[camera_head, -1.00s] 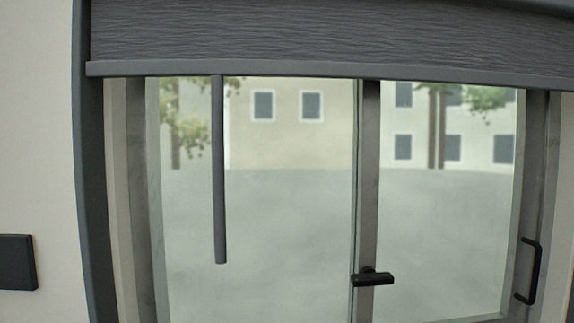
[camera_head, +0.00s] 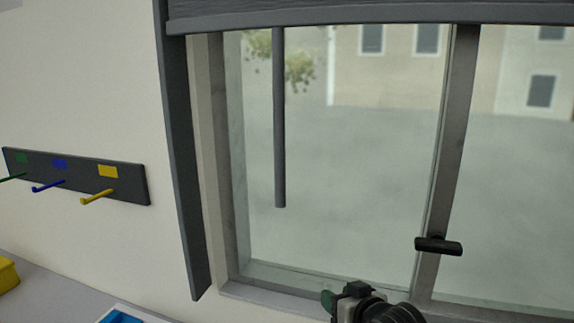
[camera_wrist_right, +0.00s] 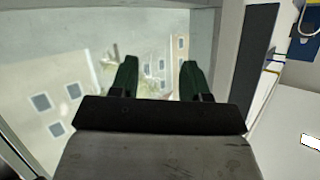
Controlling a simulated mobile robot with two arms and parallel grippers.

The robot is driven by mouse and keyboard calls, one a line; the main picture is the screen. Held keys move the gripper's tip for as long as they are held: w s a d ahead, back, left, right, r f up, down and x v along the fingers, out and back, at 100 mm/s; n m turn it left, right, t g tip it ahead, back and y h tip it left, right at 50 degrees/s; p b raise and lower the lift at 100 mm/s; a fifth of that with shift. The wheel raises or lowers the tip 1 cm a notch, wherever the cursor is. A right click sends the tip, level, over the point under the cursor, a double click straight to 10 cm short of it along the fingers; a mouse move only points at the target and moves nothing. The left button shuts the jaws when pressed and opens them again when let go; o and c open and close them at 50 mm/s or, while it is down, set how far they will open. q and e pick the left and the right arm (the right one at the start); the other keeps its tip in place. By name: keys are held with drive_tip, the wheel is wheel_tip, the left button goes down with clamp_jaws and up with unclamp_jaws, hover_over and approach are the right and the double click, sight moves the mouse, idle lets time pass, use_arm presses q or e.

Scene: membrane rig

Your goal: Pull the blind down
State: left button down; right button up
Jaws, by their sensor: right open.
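The grey blind (camera_head: 370,14) crosses the top of the head view, its bottom bar above the window panes. A grey rod (camera_head: 279,120) hangs straight down from the bar in front of the left pane. My right gripper (camera_head: 340,296) shows at the bottom of the head view, below and to the right of the rod's lower end and apart from it. In the right wrist view its two green fingers (camera_wrist_right: 156,80) are spread with nothing between them. The rod cannot be made out in the wrist view. My left gripper is not in view.
A black window handle (camera_head: 438,246) sits on the middle frame post. A dark side rail (camera_head: 182,160) runs down left of the window. A rack with coloured pegs (camera_head: 130,184) is on the wall at left. A blue tray (camera_head: 122,317) and a yellow object (camera_head: 7,274) are at lower left.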

drive_tip(key=a+r+n+t+y, duration=0.1)
drive_tip(key=a+r+n+y, duration=0.2)
drive_tip(key=r, duration=1.3)
drive_tip(key=n+y+p, duration=0.1)
drive_tip(key=y+p, duration=0.1)
approach(284, 178)
drive_tip(key=x, duration=0.2)
drive_tip(key=shift+t, duration=0.4)
drive_tip(key=p+x, duration=0.3)
drive_tip(key=x, duration=0.6)
drive_tip(key=shift+a, duration=0.25)
drive_tip(key=shift+p+x, duration=0.4)
drive_tip(key=shift+x, duration=0.4)
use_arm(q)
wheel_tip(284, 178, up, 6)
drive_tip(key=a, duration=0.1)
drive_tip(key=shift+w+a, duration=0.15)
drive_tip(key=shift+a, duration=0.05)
use_arm(e)
drive_tip(key=shift+f, duration=0.15)
clamp_jaws()
